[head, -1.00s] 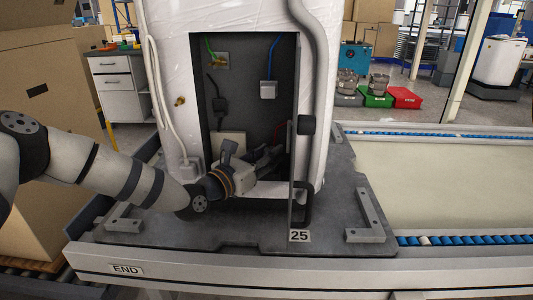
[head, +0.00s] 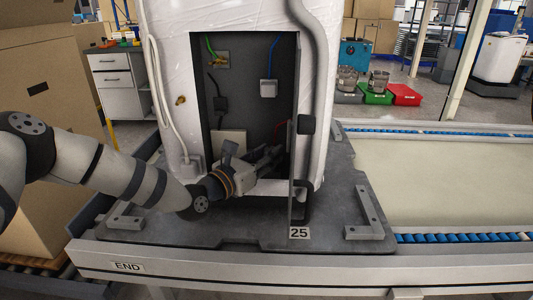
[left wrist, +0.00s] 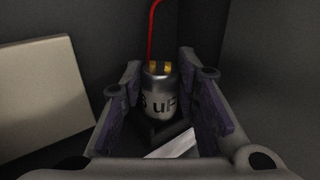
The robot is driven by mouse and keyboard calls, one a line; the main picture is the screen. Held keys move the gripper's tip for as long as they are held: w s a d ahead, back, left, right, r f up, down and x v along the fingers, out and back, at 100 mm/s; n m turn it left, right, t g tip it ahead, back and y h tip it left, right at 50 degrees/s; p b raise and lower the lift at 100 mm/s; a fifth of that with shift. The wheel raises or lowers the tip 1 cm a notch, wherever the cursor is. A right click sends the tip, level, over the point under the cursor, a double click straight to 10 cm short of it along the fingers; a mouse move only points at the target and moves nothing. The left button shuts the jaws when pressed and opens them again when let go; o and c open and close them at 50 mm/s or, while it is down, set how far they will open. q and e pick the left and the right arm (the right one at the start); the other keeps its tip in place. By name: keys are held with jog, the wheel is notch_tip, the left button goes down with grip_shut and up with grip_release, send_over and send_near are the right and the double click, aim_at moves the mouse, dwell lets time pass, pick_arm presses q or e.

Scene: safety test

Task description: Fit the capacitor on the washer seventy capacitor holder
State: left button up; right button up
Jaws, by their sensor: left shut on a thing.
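The washer (head: 165,85) is a white wrapped cabinet with an open dark compartment. My left gripper (head: 276,157) reaches into the lower part of this compartment. In the left wrist view its two fingers (left wrist: 160,105) are on either side of the capacitor (left wrist: 156,95), shut on it. The capacitor is a silver can with "uF" lettering, brass terminals on top and a red wire (left wrist: 153,35) rising from it. It looks upright. A dark piece shows under it, but I cannot tell whether this is the holder or whether the capacitor touches it. My right gripper is not in view.
A door or bracket with a handle (head: 303,205) stands at the compartment's right edge. The washer stands on a grey pallet (head: 240,232) marked 25. A pale panel (left wrist: 40,90) is left of the fingers. Green and blue wires hang above.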

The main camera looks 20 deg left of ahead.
pick_arm(q)
jog(key=o, duration=1.2)
jog(key=v, duration=1.2)
